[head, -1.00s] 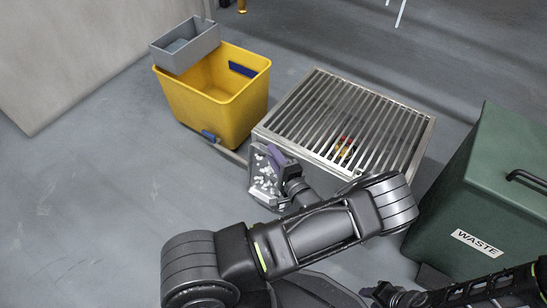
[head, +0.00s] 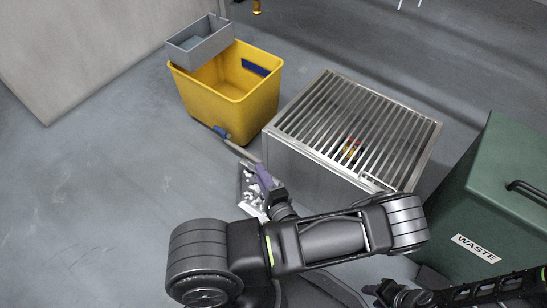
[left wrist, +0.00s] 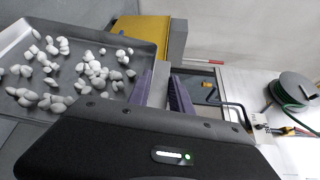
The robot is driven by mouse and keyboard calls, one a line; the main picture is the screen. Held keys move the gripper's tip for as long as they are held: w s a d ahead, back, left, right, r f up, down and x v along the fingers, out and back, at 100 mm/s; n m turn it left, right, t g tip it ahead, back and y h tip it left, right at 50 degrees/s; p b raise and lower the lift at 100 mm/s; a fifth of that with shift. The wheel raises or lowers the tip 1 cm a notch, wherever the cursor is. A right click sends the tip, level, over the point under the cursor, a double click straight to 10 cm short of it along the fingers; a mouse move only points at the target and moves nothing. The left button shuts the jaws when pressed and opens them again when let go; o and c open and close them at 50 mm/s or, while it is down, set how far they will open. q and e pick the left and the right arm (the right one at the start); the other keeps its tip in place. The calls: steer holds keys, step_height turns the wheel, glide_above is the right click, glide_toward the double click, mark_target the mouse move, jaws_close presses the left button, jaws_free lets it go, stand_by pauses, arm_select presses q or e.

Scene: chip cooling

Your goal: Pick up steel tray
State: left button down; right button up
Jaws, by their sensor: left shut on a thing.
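The steel tray (left wrist: 84,52) is a shallow grey metal tray. It holds several white, pebble-like pieces in the left wrist view. In the head view the tray (head: 243,184) is seen steeply, beside the front left corner of the grated box. My left gripper (head: 264,174) is at the tray's right side. In the left wrist view its purple fingers (left wrist: 162,88) are shut on a grey metal part at the tray's edge. My right gripper (head: 374,291) is at the bottom of the head view, away from the tray. Its fingers are too dark to read.
A metal box with a slatted grate (head: 345,125) stands right of the tray. A yellow bin (head: 222,108) with a small grey box (head: 200,43) on its rim stands behind. A green waste bin (head: 490,205) is at right. Floor (head: 110,190) at left is clear.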

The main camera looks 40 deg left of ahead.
arm_select(q)
steer(key=s+p, duration=0.1)
steer(key=s, duration=0.7)
steer(key=shift+s, duration=0.3)
steer(key=c, duration=1.7)
jaws_free()
steer(key=shift+c, duration=0.2)
jaws_close()
